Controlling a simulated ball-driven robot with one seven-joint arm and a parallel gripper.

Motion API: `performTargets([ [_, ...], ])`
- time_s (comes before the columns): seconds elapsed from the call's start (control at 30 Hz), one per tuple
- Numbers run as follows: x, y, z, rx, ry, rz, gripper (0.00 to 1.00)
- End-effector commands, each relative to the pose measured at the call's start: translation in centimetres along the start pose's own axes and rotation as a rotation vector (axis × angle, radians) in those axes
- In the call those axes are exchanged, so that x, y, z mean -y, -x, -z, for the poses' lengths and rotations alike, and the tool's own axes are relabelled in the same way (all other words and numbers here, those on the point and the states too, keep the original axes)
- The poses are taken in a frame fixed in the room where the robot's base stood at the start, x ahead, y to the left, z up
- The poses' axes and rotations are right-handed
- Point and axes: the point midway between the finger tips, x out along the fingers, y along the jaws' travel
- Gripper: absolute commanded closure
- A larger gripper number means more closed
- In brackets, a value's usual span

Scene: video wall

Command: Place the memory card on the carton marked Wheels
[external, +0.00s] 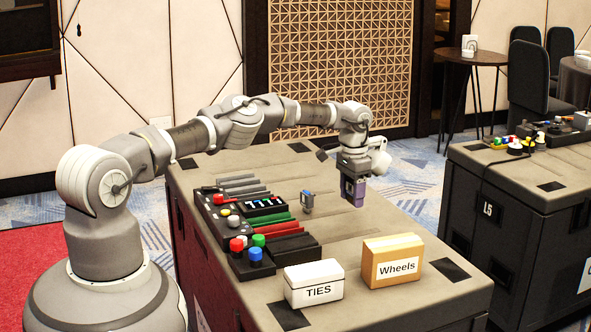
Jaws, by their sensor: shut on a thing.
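My gripper (354,186) is above the right part of the near table, pointing down. It is shut on a small dark purple block-like thing, which looks like the memory card (354,192); its details are too small to read. The carton marked Wheels (392,247) is orange-tan with a white label. It stands on the table nearer the camera, apart from my gripper and lower right of it in the picture.
A white carton marked TIES (314,281) stands left of the Wheels carton. A small blue-grey item (307,202) stands mid-table. A control panel with coloured knobs (237,222) and coloured strips (280,228) fill the left side. The tabletop right of the strips is mostly clear.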

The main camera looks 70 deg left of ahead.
Motion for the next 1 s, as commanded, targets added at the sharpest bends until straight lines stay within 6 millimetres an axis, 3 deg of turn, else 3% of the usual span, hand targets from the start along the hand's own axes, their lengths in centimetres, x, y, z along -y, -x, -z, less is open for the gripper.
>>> performTargets([
  [0.1, 0.0, 1.3, 0.0, 0.000, -0.001, 0.000, 0.75],
  [0.37, -1.0, 1.8, 0.3, 0.001, -0.019, 0.000, 0.75],
  [0.47, -3.6, 2.7, 0.9, 0.000, -0.068, 0.002, 0.75],
  [0.57, -8.0, 4.0, 1.3, 0.002, -0.143, 0.004, 0.75],
  [0.67, -13.3, 5.2, 0.5, 0.004, -0.225, 0.004, 0.75],
  [0.8, -18.9, 5.8, -2.8, 0.004, -0.289, 0.006, 0.75],
  [1.0, -23.1, 6.0, -10.2, 0.001, -0.282, 0.006, 0.75],
])
